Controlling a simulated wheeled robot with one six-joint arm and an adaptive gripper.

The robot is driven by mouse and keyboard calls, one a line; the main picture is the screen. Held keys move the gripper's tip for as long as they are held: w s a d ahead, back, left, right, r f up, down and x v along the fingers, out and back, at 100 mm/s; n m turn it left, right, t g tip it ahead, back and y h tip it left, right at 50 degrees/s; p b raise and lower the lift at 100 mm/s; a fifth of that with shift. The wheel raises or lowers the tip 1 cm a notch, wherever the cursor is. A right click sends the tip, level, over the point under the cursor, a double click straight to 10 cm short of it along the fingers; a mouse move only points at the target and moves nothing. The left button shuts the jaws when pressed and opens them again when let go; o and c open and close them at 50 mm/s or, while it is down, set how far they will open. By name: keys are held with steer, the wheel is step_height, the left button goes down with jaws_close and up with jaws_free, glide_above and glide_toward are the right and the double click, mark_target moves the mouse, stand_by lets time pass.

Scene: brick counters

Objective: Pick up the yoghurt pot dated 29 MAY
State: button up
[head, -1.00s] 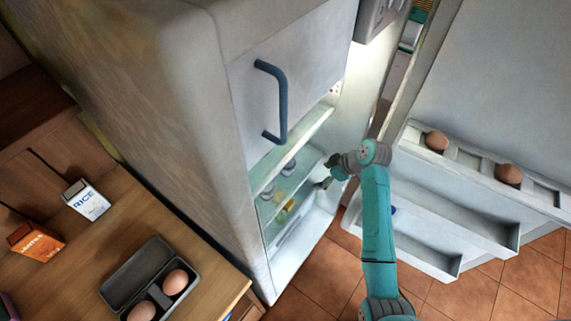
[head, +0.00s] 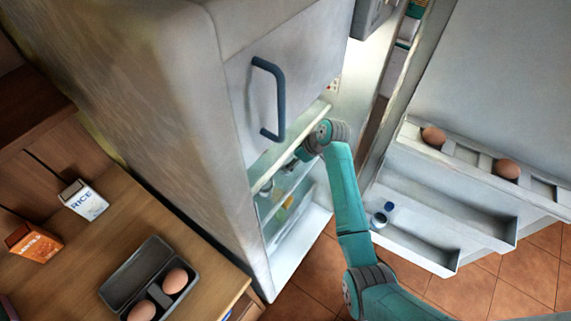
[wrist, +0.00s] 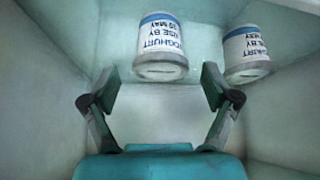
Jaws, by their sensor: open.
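In the wrist view, two white yoghurt pots with blue bands stand in the fridge, their labels upside down. The left pot (wrist: 162,48) appears to read "USE BY 30 MAY", though the date is small. The right pot (wrist: 246,54) also shows "MAY", but its day number is too unclear to read. My gripper (wrist: 160,84) is open and empty, its fingers apart just short of the left pot. The right pot is beyond the right finger. In the head view, my arm reaches into the fridge and hides the pots and most of the gripper.
The open fridge (head: 262,195) has side walls close around my arm. Its door (head: 455,210) stands open at right, with eggs and a blue-capped bottle (head: 381,217). A counter (head: 150,215) at left holds a rice box, an orange box and an egg tray.

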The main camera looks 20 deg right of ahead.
mark_target(286, 160)
steer(key=shift+a+x, duration=0.2)
steer(key=shift+x, duration=2.55)
steer(key=shift+w+r, duration=0.15)
steer(key=shift+r, duration=0.05)
steer(key=c, duration=1.2)
